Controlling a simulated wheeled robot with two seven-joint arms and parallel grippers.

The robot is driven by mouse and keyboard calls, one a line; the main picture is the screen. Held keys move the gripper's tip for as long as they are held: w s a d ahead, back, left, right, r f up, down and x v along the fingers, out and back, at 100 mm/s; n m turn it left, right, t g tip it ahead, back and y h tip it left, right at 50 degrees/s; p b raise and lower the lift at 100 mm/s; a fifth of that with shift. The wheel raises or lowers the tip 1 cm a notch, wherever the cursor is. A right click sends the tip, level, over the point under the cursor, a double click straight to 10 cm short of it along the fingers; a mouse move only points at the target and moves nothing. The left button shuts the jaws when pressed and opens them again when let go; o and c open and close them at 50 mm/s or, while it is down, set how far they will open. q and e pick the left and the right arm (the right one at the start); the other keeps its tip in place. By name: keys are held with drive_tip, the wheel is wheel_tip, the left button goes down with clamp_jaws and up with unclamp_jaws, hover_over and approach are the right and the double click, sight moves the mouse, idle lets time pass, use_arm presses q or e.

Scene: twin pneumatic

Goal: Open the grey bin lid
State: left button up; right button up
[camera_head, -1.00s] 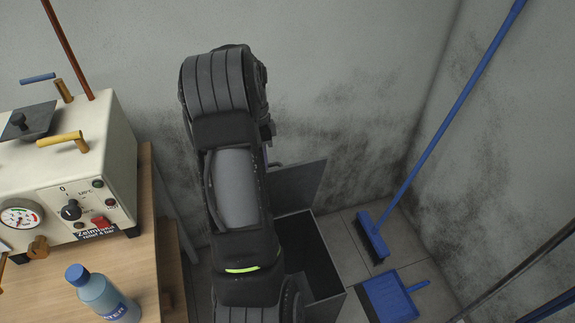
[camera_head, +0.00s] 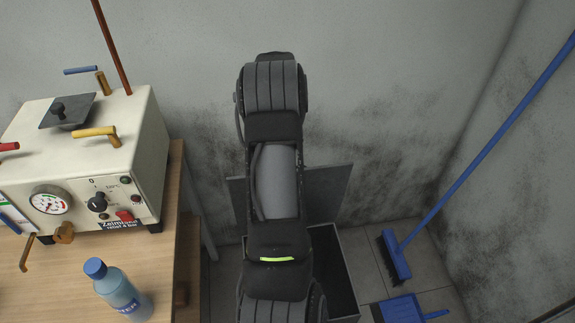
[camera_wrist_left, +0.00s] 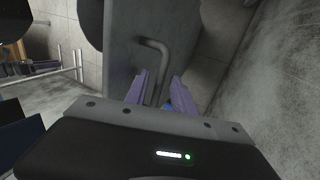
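The grey bin (camera_head: 346,280) stands on the floor in the head view, its dark inside showing to the right of my arm. Its lid (camera_head: 328,192) is raised and stands up at the back of the bin, near the wall. My arm covers the lid's middle and part of the bin. In the left wrist view the grey lid (camera_wrist_left: 122,45) carries a bent bar handle (camera_wrist_left: 155,46). My left gripper (camera_wrist_left: 160,76) is open, its two purple fingers on either side of the handle's lower part. Contact cannot be told. My right gripper is in neither view.
A wooden table (camera_head: 70,285) at left holds a cream machine (camera_head: 120,160) and a blue-capped bottle (camera_head: 118,290). A blue broom (camera_head: 397,258) leans at right, beside a blue dustpan (camera_head: 402,309) on the tiled floor. The walls are close behind and right.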

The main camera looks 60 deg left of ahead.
use_arm(q)
drive_tip(key=shift+r, duration=0.1)
drive_tip(key=p+v, duration=0.7)
drive_tip(key=shift+r, duration=0.4)
drive_tip(key=shift+w+a, duration=0.1)
idle(0.5)
